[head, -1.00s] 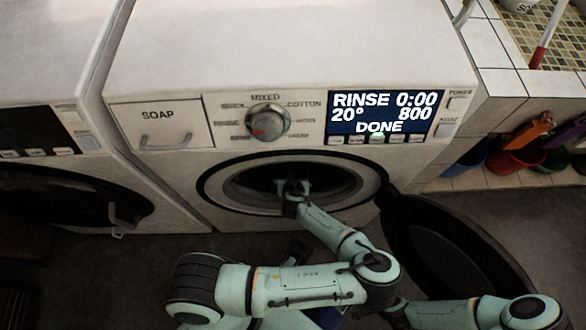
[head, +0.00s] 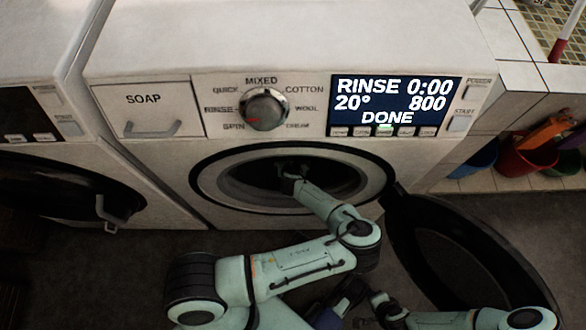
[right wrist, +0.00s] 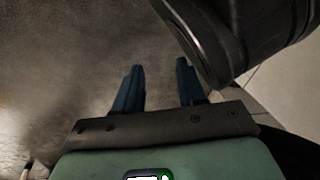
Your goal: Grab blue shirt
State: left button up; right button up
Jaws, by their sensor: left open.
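The washing machine's round opening (head: 207,178) is open and dark inside. My left gripper (head: 288,170) reaches into it; its fingers are dim and small there, and I see nothing held. No blue shirt can be made out; the drum's inside is dark and partly hidden by my left arm. My right gripper (right wrist: 160,70) is open and empty in the right wrist view, its two dark blue fingers apart above the grey floor.
The round black door (head: 470,250) stands open at the right of the machine. The panel display (head: 395,105) reads DONE. A second machine (head: 60,190) stands at left. Buckets (head: 527,152) sit under the tiled counter at right. Grey floor lies in front.

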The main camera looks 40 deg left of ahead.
pick_arm(q)
jog(key=c, duration=0.9)
jog(key=shift+r, duration=0.15)
